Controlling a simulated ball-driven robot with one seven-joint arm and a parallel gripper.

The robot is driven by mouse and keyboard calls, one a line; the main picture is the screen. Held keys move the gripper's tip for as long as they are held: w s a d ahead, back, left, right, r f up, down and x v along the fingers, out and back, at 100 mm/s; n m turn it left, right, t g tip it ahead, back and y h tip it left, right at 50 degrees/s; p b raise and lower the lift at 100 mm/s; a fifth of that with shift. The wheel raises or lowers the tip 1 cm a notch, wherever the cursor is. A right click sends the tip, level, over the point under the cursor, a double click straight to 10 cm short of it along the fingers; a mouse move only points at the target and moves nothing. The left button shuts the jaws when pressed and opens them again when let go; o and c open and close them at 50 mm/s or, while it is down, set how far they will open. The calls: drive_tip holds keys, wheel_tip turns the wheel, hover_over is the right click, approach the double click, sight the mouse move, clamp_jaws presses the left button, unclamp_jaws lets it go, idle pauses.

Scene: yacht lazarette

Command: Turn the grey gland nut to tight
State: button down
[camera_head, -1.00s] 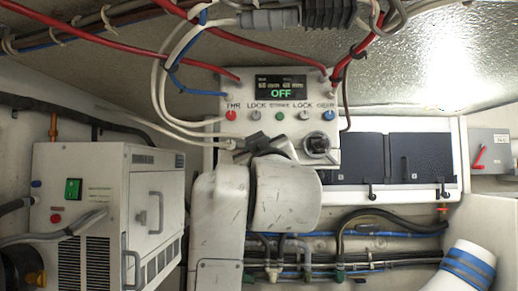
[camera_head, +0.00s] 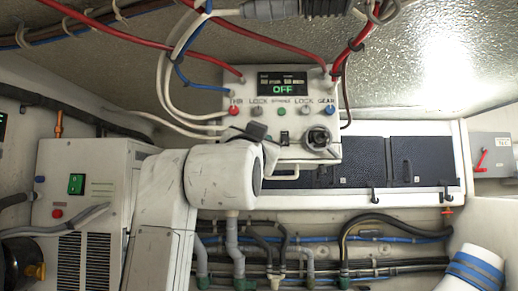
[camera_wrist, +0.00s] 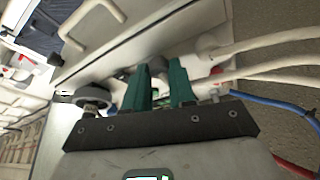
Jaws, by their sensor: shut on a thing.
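My gripper (camera_wrist: 161,88) shows in the wrist view with two green fingers closed around a small grey part, which I take to be the grey gland nut (camera_wrist: 158,66). The fingers hide most of the nut, so its turn angle cannot be read. In the head view the white control box (camera_head: 287,112) hangs ahead with a green "OFF" on its display (camera_head: 282,84). My wrist covers the box's lower left, and the fingertips and nut cannot be made out there.
White cables (camera_wrist: 260,48) run close to the fingers' right. A round grey knob (camera_wrist: 93,97) is to their left; a dark round fitting (camera_head: 318,138) is at the box's lower right. Red cables (camera_head: 150,45) cross above. A white cabinet unit (camera_head: 85,190) stands left, pipes run below.

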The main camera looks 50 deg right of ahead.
drive_tip(key=m+g, duration=0.2)
drive_tip(key=m, duration=0.2)
drive_tip(key=m+g, duration=0.2)
drive_tip(key=m, duration=0.2)
drive_tip(key=m+g+p, duration=0.1)
drive_tip(key=m+g, duration=0.1)
drive_tip(key=m, duration=0.3)
drive_tip(key=shift+w+a+r+y, duration=0.2)
drive_tip(key=shift+r+y, duration=0.1)
drive_tip(key=shift+y, duration=0.1)
drive_tip(key=shift+m, duration=0.3)
drive_tip(key=c, duration=0.9)
unclamp_jaws()
drive_tip(key=shift+c, duration=0.2)
drive_tip(key=b+v, duration=0.3)
drive_tip(key=v, duration=0.7)
drive_tip(key=shift+a, duration=0.35)
drive_tip(key=shift+s, duration=0.15)
